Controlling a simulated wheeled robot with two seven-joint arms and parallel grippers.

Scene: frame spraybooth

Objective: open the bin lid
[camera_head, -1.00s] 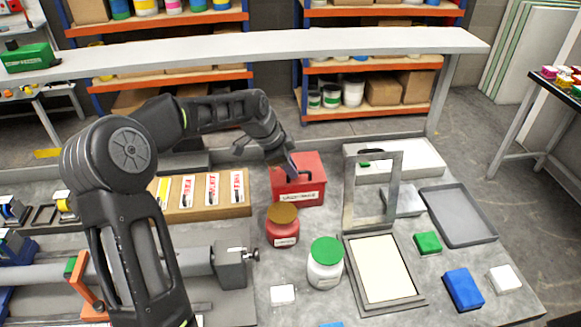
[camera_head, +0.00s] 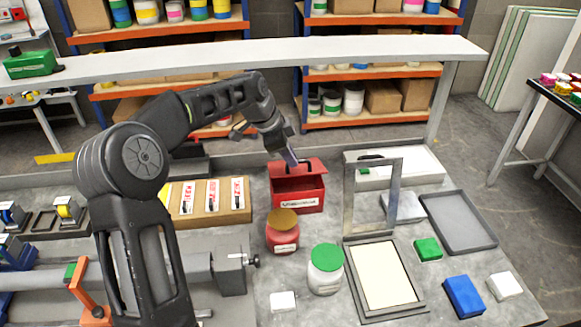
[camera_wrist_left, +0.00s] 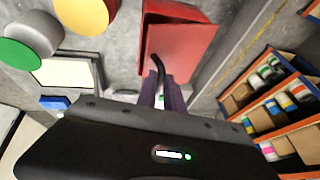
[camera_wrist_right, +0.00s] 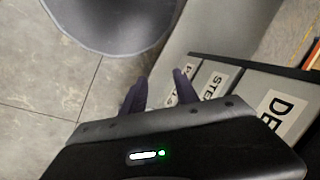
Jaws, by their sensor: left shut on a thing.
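The red bin (camera_head: 298,198) stands on the bench behind the red jar. Its red lid (camera_head: 312,166) is tilted up at the back, and the dark inside of the bin shows below it. My left gripper (camera_head: 293,161) is shut on the lid's dark handle, with the fingers coming down from above. In the left wrist view the lid (camera_wrist_left: 185,45) spreads beyond the fingers, and the black curved handle (camera_wrist_left: 159,66) runs in between them. My right gripper (camera_wrist_right: 161,77) shows only in its own wrist view; its fingers are apart with nothing between them.
A red jar (camera_head: 283,236) with an ochre lid stands in front of the bin. A green-lidded white jar (camera_head: 325,276) stands nearer. An upright grey frame (camera_head: 349,215) is to the right, a cardboard box (camera_head: 237,214) to the left. A long shelf (camera_head: 270,45) runs behind.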

